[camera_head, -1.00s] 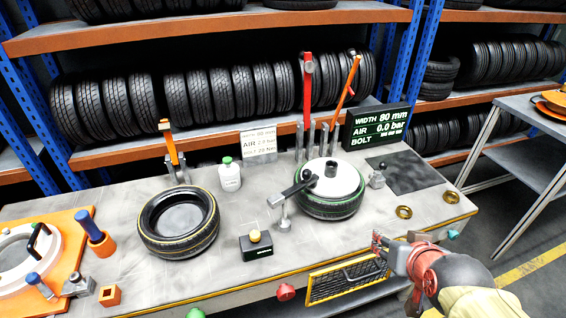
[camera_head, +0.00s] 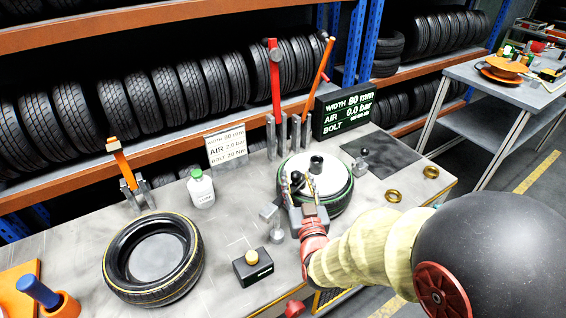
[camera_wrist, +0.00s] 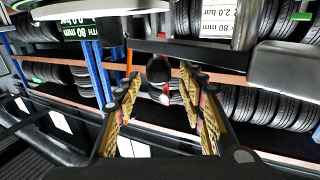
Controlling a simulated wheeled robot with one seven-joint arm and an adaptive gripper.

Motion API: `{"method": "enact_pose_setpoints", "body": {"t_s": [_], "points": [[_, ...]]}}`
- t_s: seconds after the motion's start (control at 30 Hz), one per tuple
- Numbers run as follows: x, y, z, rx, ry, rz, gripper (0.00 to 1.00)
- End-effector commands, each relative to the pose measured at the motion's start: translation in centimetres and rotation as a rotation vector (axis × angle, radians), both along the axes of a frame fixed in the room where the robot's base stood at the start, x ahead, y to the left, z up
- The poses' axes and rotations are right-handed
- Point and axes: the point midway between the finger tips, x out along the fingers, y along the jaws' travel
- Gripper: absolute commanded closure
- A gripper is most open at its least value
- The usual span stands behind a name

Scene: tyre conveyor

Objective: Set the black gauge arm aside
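The black gauge arm (camera_head: 297,181) reaches from a grey post (camera_head: 276,228) on the bench toward the white disc (camera_head: 325,178) in the green-striped tyre (camera_head: 340,203). My gripper (camera_head: 298,194) is at this arm and hides much of it. In the wrist view my gripper (camera_wrist: 164,95) is open, its two gold-padded fingers wide apart. The gauge arm's round black knob (camera_wrist: 158,69) shows between them, below a dark bar. I cannot tell whether either finger touches it.
A yellow-striped tyre (camera_head: 155,258) and a black box with a yellow button (camera_head: 252,265) are on the bench at left. A red lever (camera_head: 274,80) and an orange lever (camera_head: 318,80) stand behind the gauge. Two brass rings (camera_head: 393,196) lie at right.

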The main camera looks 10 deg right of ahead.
Motion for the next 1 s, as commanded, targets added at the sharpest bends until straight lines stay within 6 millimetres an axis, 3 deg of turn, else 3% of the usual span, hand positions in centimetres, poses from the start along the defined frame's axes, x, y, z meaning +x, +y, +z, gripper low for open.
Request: {"method": "enact_pose_setpoints", "body": {"t_s": [0.5, 0.87, 1.0], "points": [[6.8, -0.6, 0.0, 0.0, -0.001, 0.0, 0.6], [7.3, -0.6, 0.1, 0.0, 0.0, 0.001, 0.6], [7.3, -0.6, 0.1, 0.001, 0.0, 0.001, 0.67]]}}
